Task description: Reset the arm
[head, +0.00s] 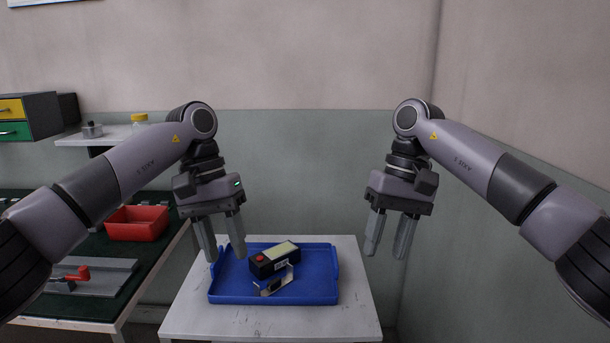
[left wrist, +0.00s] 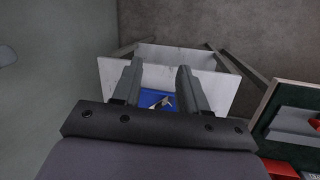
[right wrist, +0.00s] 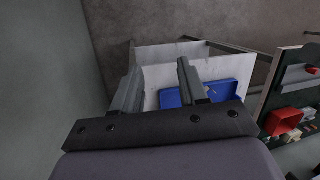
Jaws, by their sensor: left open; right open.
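My left gripper (head: 222,238) is open and empty, raised above the left part of the blue tray. Its fingers also show in the left wrist view (left wrist: 158,82), apart with nothing between them but the tray far below. My right gripper (head: 390,236) is open and empty, raised to the right of the tray. Its two fingers stand apart in the right wrist view (right wrist: 157,85). Both arms are bent with the grippers pointing down, roughly level with each other.
A white table (head: 350,315) bears the blue tray (head: 322,292). In the tray lie a black block with a red button (head: 275,262) and a metal bracket (head: 273,284). A green-topped bench at left holds a red bin (head: 137,224). Between the grippers is free space.

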